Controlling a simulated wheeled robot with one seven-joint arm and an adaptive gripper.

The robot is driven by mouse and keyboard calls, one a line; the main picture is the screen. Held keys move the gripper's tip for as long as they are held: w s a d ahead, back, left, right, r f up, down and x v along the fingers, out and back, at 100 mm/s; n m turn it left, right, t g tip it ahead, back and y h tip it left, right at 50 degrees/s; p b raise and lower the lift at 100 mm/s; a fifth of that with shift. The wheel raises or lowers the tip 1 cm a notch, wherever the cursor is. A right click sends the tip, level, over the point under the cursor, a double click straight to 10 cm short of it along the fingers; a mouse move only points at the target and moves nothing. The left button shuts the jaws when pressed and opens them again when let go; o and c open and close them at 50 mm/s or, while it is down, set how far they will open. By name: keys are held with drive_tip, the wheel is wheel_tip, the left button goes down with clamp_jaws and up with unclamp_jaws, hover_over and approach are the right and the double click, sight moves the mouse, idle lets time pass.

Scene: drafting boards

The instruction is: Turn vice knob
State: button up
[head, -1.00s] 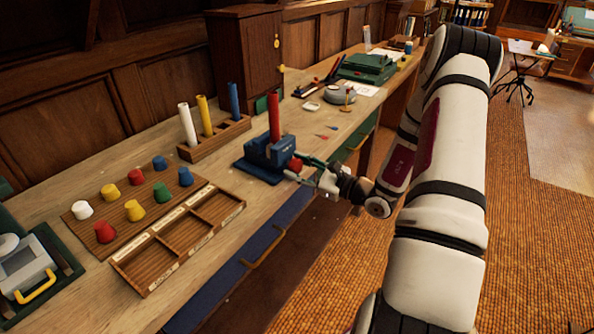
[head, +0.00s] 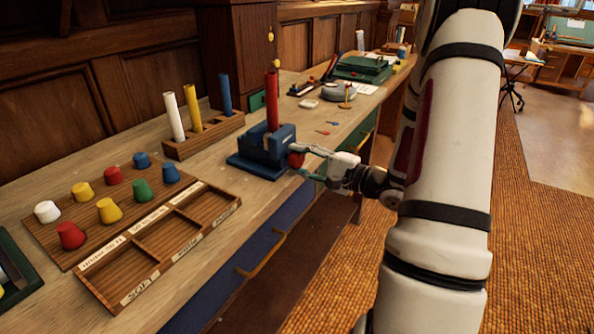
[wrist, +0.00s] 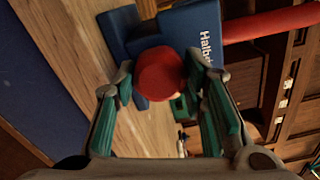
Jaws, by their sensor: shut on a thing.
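The blue vice (head: 263,151) stands on the bench near its front edge, with a red rod (head: 272,101) upright in its jaws. Its red knob (head: 296,157) faces the bench front. My gripper (head: 302,163) is at the knob, its fingers on either side of it. In the wrist view the red knob (wrist: 161,73) sits between the fingertips of my gripper (wrist: 164,82), with the blue vice (wrist: 190,35) right behind it. The fingers are shut on the knob. The contact on its far side is hidden.
A rack (head: 202,136) with white, yellow and blue rods stands left of the vice. A board (head: 90,228) of coloured knobs and a divided wooden tray (head: 190,258) lie at front left. A drawer handle (head: 262,255) juts from the bench front.

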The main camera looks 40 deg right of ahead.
drive_tip(key=n+b, duration=0.1)
drive_tip(key=b, duration=0.2)
drive_tip(key=n+b, duration=0.2)
drive_tip(key=b, duration=0.1)
drive_tip(key=n+b, duration=0.2)
drive_tip(key=b, duration=0.1)
drive_tip(key=shift+f, duration=0.3)
drive_tip(key=n+b, duration=0.2)
drive_tip(key=b, duration=0.2)
drive_tip(key=shift+r, duration=0.1)
drive_tip(key=shift+b, duration=0.35)
drive_tip(key=shift+r+n+b, duration=0.2)
drive_tip(key=shift+n+b, duration=0.4)
drive_tip(key=o, duration=1.2)
drive_tip(key=shift+r, duration=0.1)
drive_tip(key=v, duration=1.2)
